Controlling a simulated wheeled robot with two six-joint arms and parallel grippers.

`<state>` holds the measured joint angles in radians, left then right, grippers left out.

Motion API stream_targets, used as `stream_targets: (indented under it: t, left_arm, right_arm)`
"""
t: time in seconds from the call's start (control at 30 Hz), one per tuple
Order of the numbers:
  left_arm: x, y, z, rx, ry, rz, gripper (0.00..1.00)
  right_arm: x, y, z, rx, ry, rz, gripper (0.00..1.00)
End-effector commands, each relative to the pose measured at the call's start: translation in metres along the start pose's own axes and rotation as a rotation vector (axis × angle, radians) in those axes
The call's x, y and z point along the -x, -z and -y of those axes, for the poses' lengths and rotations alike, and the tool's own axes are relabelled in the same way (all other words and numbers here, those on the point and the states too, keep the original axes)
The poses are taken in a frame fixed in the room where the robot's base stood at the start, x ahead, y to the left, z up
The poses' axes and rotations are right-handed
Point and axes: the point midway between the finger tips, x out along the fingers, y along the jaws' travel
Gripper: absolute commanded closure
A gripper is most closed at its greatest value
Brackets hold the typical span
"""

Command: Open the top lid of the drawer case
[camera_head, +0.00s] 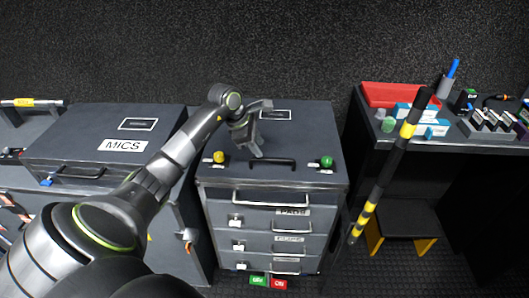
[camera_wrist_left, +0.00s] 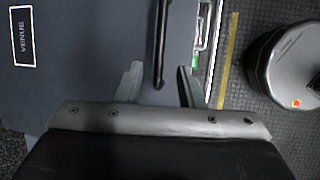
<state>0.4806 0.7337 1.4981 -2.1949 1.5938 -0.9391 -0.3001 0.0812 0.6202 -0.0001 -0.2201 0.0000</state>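The dark grey drawer case (camera_head: 268,205) stands in the middle of the head view, with its drawers shut. Its top lid (camera_head: 308,135) lies flat and closed. A black bar handle (camera_head: 280,163) sits near the lid's front edge, between a yellow knob (camera_head: 219,157) and a green knob (camera_head: 327,161). My left gripper (camera_head: 256,152) points down over the lid, by the handle's left end. In the left wrist view, the open gripper (camera_wrist_left: 158,85) has the black handle (camera_wrist_left: 160,45) between its spread fingers, with a gap on both sides. My right gripper is not in view.
A MICS case (camera_head: 100,135) stands left of the drawer case. At right, a table holds a red tray (camera_head: 392,95) and small items. A black-and-yellow striped pole (camera_head: 390,165) leans there. Green and red tags (camera_head: 268,282) lie at the case's foot.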

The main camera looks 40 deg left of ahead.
Motion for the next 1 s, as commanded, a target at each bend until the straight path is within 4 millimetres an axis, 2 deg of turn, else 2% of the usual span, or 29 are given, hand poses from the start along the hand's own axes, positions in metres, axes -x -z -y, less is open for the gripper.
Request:
stream_targets:
  t: [0.1,0.3,0.47,0.7,0.73,1.0]
  left_arm:
    - [-0.024,-0.001,0.001,0.003,0.005,0.002,0.66]
    - [-0.049,-0.001,0.000,0.002,0.001,0.001,0.66]
    - [-0.058,0.000,0.000,-0.001,0.001,0.000,0.66]
    - [-0.058,0.000,0.000,-0.001,0.000,0.000,0.66]
    - [-0.058,0.000,0.000,-0.001,0.000,0.000,0.67]
    - [-0.058,0.000,0.000,-0.001,0.000,0.000,1.00]
  right_arm:
    - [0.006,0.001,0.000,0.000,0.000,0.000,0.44]
    - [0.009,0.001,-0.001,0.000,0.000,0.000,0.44]
    - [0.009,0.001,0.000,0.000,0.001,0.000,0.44]
    - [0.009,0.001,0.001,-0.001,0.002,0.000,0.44]
    - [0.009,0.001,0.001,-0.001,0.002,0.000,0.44]
    - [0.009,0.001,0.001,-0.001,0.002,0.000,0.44]
